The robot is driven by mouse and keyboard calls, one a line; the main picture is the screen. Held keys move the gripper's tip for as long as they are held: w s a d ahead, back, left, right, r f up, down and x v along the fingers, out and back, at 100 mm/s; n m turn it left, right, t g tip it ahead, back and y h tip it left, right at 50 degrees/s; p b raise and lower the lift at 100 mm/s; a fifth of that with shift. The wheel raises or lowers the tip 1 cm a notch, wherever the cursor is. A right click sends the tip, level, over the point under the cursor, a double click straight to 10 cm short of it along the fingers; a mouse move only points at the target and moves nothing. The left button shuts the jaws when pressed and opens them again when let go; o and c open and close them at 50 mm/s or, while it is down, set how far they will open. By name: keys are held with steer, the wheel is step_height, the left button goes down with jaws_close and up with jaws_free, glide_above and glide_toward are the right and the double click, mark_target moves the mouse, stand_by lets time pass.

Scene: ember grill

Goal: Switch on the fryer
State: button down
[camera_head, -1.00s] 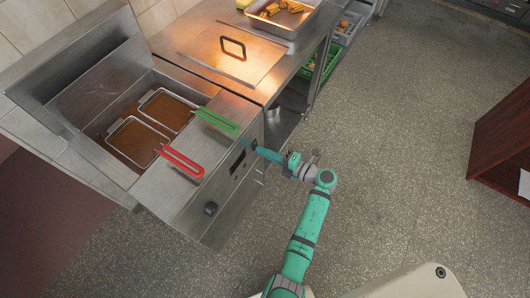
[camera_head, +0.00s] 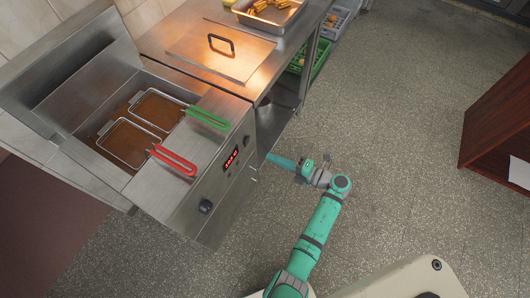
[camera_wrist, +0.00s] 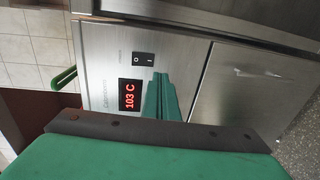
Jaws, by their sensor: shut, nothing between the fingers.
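The steel fryer (camera_head: 190,218) stands at left, with two baskets resting in brown oil. Its front display (camera_head: 231,158) is lit red. In the wrist view the display (camera_wrist: 130,95) reads 103 C. A black rocker switch (camera_wrist: 144,66) marked O and I sits just above the display there; which side is pressed in is too small to tell. My gripper (camera_head: 269,157) is shut and empty, in front of the fryer panel and a little apart from it. In the wrist view its green fingers (camera_wrist: 163,82) point at the panel, right of the display and below the switch.
The red basket handle (camera_head: 173,160) and green basket handle (camera_head: 207,118) stick out over the fryer's front. A dark knob (camera_head: 205,206) sits lower on the panel. A steel counter (camera_head: 165,38) adjoins the fryer. A brown cabinet (camera_head: 497,125) stands at right; the floor between is clear.

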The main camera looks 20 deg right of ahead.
steer(key=v, duration=0.2)
steer(key=f+v, duration=0.1)
steer(key=v, duration=0.2)
steer(key=shift+d, duration=0.35)
steer(key=shift+d, duration=0.1)
steer(key=shift+s+a, duration=0.15)
steer(key=shift+a, duration=0.05)
steer(key=shift+a, duration=0.1)
